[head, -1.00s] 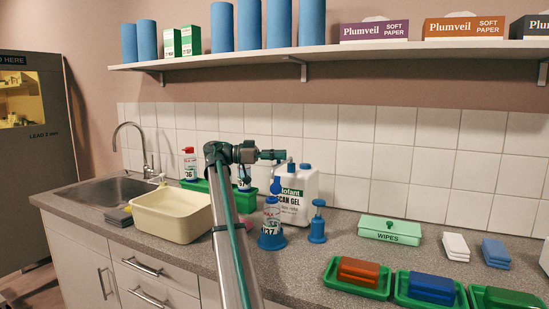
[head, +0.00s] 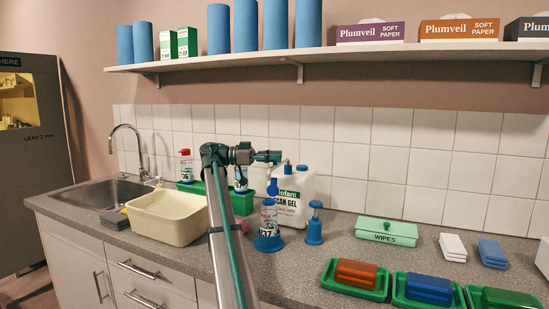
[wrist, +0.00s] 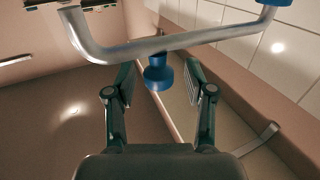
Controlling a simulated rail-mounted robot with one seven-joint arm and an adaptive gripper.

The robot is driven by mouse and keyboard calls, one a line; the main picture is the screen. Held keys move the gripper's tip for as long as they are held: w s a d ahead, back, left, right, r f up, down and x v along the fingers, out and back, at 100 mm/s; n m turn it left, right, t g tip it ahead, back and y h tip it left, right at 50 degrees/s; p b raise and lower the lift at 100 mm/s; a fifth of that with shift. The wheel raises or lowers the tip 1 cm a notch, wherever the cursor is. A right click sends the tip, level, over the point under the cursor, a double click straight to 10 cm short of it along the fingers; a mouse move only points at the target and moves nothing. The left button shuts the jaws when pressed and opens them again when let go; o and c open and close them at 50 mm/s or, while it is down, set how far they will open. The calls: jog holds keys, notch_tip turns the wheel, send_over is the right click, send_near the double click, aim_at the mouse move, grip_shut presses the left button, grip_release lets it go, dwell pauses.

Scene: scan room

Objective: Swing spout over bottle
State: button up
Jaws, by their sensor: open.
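The white jug labelled SCAN GEL (head: 295,200) stands on the counter against the tiles. A clear bottle (head: 268,214) with a white label stands in front of it, its lower part blue. My gripper (head: 278,157) is high beside the jug's top, with its fingers apart. A blue nozzle piece (head: 272,187) shows below the gripper and just above the bottle in the picture; its exact alignment is unclear. In the wrist view a bent silver spout tube (wrist: 190,40) crosses beyond my open fingers (wrist: 160,85). A blue fitting (wrist: 157,75) under the tube appears between them; contact is not visible.
A cream basin (head: 168,220) is left, and a green tray (head: 242,203) lies behind my arm. A green WIPES box (head: 386,233) and trays with coloured blocks (head: 354,282) are right. The shelf (head: 340,55) hangs above.

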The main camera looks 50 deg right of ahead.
jog(key=shift+w, duration=0.1)
jog(key=v, duration=1.2)
